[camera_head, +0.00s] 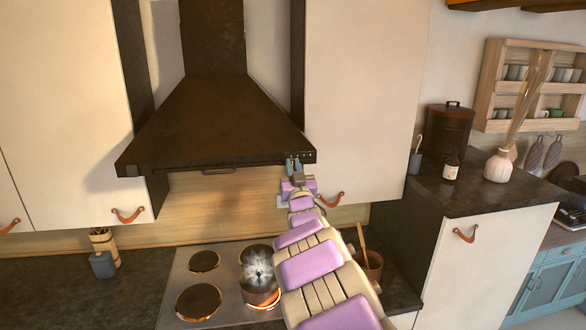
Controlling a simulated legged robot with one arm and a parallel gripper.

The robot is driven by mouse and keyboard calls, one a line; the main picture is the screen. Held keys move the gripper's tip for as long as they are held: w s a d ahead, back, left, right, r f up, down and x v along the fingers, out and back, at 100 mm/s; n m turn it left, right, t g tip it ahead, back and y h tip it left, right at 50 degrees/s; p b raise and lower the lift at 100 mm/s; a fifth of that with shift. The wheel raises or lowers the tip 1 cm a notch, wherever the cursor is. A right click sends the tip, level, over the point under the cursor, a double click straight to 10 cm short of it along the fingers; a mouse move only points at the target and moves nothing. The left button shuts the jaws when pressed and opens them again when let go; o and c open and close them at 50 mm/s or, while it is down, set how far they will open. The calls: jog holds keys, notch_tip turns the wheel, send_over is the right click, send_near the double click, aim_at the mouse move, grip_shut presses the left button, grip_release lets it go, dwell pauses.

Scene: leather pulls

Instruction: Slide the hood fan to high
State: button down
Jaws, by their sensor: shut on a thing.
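The dark range hood (208,117) hangs on the wall between two pale cabinets in the head view. Its front edge carries a few tiny marks or controls near the right end. My gripper (293,163) is raised to that right end, at the lower part of the front edge. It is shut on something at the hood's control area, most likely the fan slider. The slider itself is hidden behind the fingers, and its setting cannot be read.
Below the hood is a cooktop (228,268) with a steaming pot (260,290). A wooden-handled utensil stands in a brown pot (371,266) right of my arm. The right cabinet (357,90) with its leather pull (331,200) is close beside my gripper.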

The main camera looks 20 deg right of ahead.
aim_at(312, 157)
jog(key=d, duration=0.3)
jog(key=s+d, duration=0.1)
jog(key=d, duration=0.2)
jog(key=shift+s+d+b, duration=0.1)
jog(key=shift+d+b, duration=0.1)
jog(key=shift+b, duration=0.2)
jog(key=shift+a, duration=0.15)
jog(key=c, duration=1.6)
grip_release()
jog(key=o, duration=0.5)
jog(key=shift+d, duration=0.3)
jog(key=shift+s+a+f, duration=0.2)
jog(key=shift+s, duration=0.1)
jog(key=b+v, duration=0.2)
jog(key=v, duration=1.4)
jog(key=shift+s+f, duration=0.15)
jog(key=shift+f, duration=0.1)
